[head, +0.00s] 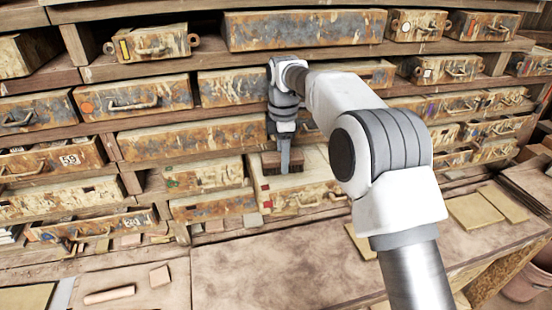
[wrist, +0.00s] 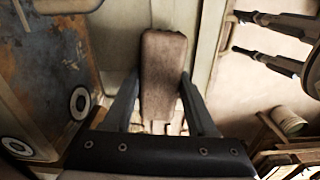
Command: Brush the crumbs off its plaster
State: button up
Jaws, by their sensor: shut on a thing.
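My gripper (head: 285,158) is shut on a brush (head: 275,168) with a brown block and darker bristles underneath. The brush is over the pale top of a plaster mould (head: 312,162) that sticks out from the rack; whether the bristles touch it I cannot tell. In the wrist view my gripper (wrist: 160,82) has a finger on each side of the brush's brown wooden back (wrist: 163,65). A pale surface (wrist: 117,35) lies beyond it. The crumbs cannot be made out in either view.
Wooden shelves hold many rusty, stained moulds around the arm, such as a long one (head: 305,30) above. A workbench (head: 270,268) lies in front, mostly clear. A wooden roller (head: 109,295) and flat tan tiles (head: 474,212) lie on surfaces at left and right.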

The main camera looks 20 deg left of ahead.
aim_at(298, 153)
jog(key=shift+w+d+f, duration=0.15)
jog(key=shift+w+d, duration=0.9)
jog(key=shift+d, duration=0.25)
jog(key=shift+w+d+f, duration=0.1)
jog(key=shift+w+d, duration=0.95)
jog(key=shift+d, duration=0.25)
jog(key=shift+w+d+r, duration=0.2)
jog(key=shift+w+d, duration=0.3)
jog(key=shift+d, duration=0.1)
jog(key=shift+w+d+r, duration=0.15)
jog(key=shift+w+d, duration=0.35)
jog(key=shift+d, duration=0.05)
jog(key=shift+s+a+f, duration=0.2)
jog(key=shift+s+a, duration=0.7)
jog(key=shift+a, duration=0.2)
jog(key=shift+s+a+f, duration=0.15)
jog(key=shift+s+a, duration=0.75)
jog(key=shift+a, duration=0.2)
jog(key=shift+s+a+r, duration=0.1)
jog(key=shift+s+a, duration=0.95)
jog(key=shift+a, duration=0.2)
jog(key=shift+s+a+r, duration=0.1)
jog(key=shift+s+a, duration=0.9)
jog(key=shift+a, duration=0.2)
jog(key=shift+r, duration=3.1)
